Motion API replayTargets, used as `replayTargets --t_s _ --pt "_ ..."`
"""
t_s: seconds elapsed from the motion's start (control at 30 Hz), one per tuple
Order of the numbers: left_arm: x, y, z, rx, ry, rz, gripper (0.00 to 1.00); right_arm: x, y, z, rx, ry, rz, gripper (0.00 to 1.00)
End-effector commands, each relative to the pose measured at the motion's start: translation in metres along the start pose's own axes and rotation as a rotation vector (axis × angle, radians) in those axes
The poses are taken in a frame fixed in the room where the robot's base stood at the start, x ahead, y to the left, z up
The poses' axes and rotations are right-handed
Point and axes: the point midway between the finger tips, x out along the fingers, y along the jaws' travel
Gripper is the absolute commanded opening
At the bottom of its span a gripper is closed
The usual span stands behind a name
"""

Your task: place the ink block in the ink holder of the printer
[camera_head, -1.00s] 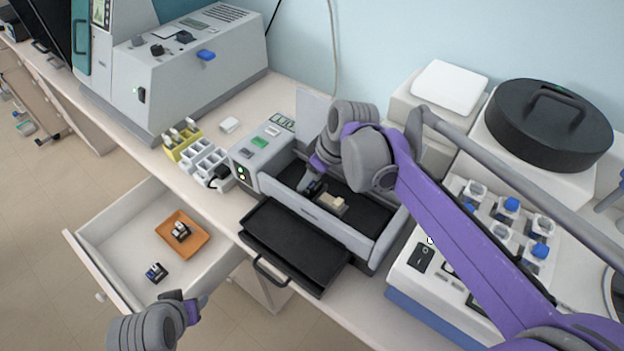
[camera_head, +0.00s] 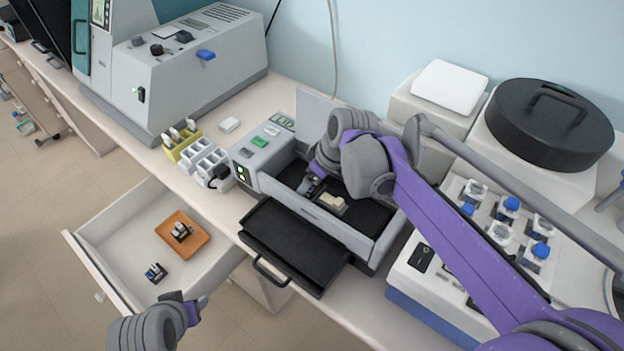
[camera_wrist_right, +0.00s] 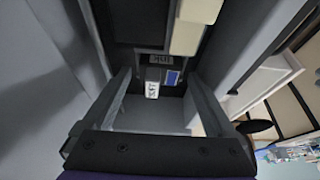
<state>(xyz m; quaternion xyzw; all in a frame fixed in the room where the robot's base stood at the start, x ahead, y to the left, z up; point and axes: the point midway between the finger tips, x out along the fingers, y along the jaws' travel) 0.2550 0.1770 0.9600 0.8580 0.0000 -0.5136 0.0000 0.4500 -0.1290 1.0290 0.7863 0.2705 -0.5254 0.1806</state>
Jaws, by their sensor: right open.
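The printer (camera_head: 262,158) stands open on the bench, its lid raised. My right gripper (camera_head: 312,188) reaches down into its bay, left of a pale beige block (camera_head: 334,206). In the right wrist view, the right gripper (camera_wrist_right: 158,92) is open. A small block with a white printed label and a blue patch, seemingly the ink block (camera_wrist_right: 152,90), sits between or just beyond its fingers. It is beside an "INK" label (camera_wrist_right: 161,58) marking the ink holder; how fully it is seated cannot be told. My left gripper (camera_head: 188,304) hangs empty by the open drawer; its jaw opening is unclear.
The open drawer (camera_head: 108,232) holds an orange tray (camera_head: 200,240) with a small black-and-white item, and another dark item (camera_head: 155,272) beside it. A black tray (camera_head: 290,245) juts from the printer front. A device with several capped bottles (camera_head: 420,262) stands close right.

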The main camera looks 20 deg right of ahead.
Motion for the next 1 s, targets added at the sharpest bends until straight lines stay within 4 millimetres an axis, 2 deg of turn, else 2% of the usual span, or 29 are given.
replayTargets --t_s 0.17,0.4,0.6,0.8,1.0 --pt "-0.003 0.000 -0.004 0.000 0.003 0.000 0.50 -0.018 0.000 -0.002 0.001 0.001 0.001 0.91" --pt "-0.007 0.000 -0.008 0.000 0.008 0.000 0.50 -0.070 0.000 -0.001 0.001 0.001 0.002 0.91" --pt "-0.009 0.000 -0.011 0.000 0.010 0.000 0.50 -0.106 0.000 -0.001 0.002 0.000 0.000 0.91" --pt "-0.009 0.000 -0.012 0.000 0.011 0.000 0.50 -0.122 0.000 -0.001 0.000 0.000 0.000 0.91" --pt "-0.009 0.000 -0.012 0.000 0.011 0.000 0.50 -0.123 0.000 -0.001 0.000 0.000 0.000 0.91"
